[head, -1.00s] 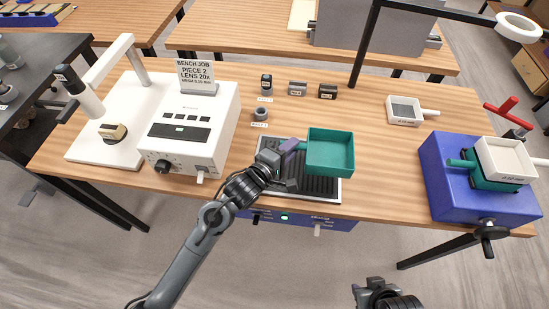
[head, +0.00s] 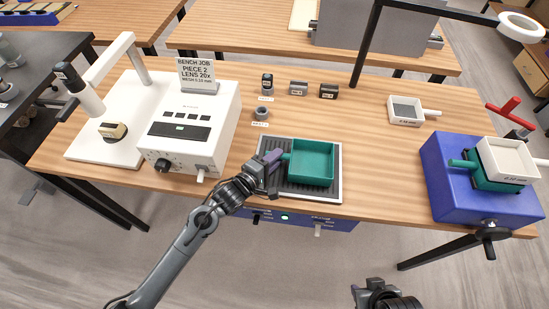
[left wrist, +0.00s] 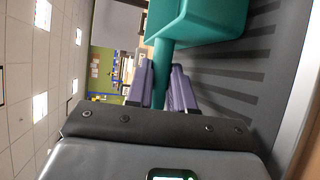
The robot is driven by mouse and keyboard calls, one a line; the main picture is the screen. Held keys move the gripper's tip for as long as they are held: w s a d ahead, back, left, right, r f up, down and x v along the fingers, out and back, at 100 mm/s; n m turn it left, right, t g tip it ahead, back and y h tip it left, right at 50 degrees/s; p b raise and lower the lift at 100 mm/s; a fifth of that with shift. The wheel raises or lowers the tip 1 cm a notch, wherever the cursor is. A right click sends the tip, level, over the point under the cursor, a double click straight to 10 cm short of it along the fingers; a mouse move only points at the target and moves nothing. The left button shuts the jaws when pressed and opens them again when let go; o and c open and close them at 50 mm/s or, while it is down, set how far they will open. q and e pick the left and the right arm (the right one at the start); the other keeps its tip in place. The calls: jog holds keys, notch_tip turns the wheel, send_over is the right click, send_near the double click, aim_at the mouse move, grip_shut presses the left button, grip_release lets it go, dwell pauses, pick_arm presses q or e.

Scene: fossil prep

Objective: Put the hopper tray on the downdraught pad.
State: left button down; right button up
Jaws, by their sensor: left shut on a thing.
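The teal hopper tray (head: 312,163) is over the dark ribbed downdraught pad (head: 328,190), within its pale frame and upright. I cannot tell whether it rests on the pad or hangs just above it. My left gripper (head: 272,158) is shut on the tray's handle at the tray's left side. In the left wrist view its purple fingers (left wrist: 162,88) stand on both sides of the teal handle (left wrist: 162,68), with the tray (left wrist: 205,18) beyond. My right gripper (head: 366,290) shows at the bottom edge, away from the table; its fingers are unclear.
A white instrument box (head: 190,125) with a sign stands left of the pad. Small labelled blocks (head: 298,88) and a grey ring (head: 261,113) lie behind it. A blue machine (head: 450,190) carrying a white sieve (head: 508,158) stands at right. Table between pad and machine is clear.

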pick_arm(q)
jog(key=shift+f, duration=0.15)
jog(key=c, duration=1)
grip_release()
jog(key=shift+r, duration=0.2)
jog(key=shift+s+a+r, duration=0.1)
jog(key=shift+s+a, duration=0.2)
jog(key=p+v, duration=0.1)
jog(key=v, duration=0.8)
jog(key=shift+s+a, duration=0.15)
jog(key=shift+s, duration=0.2)
jog(key=shift+s+a+r, duration=0.1)
jog(key=shift+s+a, duration=0.3)
jog(key=shift+s, duration=0.15)
